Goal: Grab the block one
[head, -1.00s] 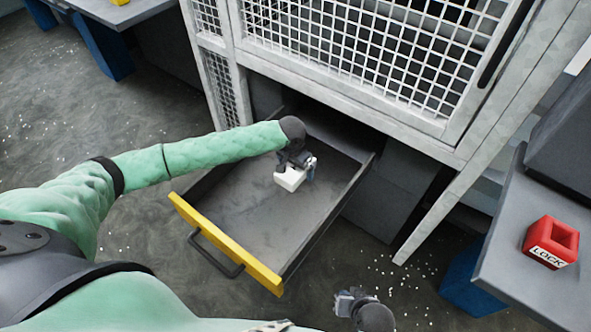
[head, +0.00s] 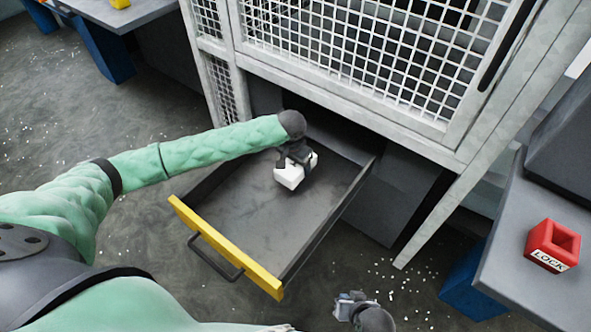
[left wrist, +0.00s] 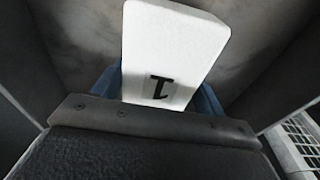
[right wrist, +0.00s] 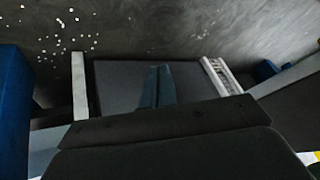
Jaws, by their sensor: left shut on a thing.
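The white block one (head: 291,176), marked with a black "1", is inside the open drawer (head: 241,215), toward its back. In the left wrist view the block (left wrist: 172,50) stands out between the blue fingers, its number close to the gripper. My left gripper (head: 297,165) is shut on the block, and its fingers are partly hidden by the block. I cannot tell whether the block touches the drawer floor. My right gripper (head: 350,303) is at the bottom of the head view, away from the drawer. Its fingers (right wrist: 157,86) are together and empty.
The drawer has a yellow front (head: 226,248) with a dark handle and low side walls. A mesh-fronted cabinet (head: 350,65) stands above its back. A red LOCK block (head: 553,245) sits on a grey table at the right. White bits lie on the floor.

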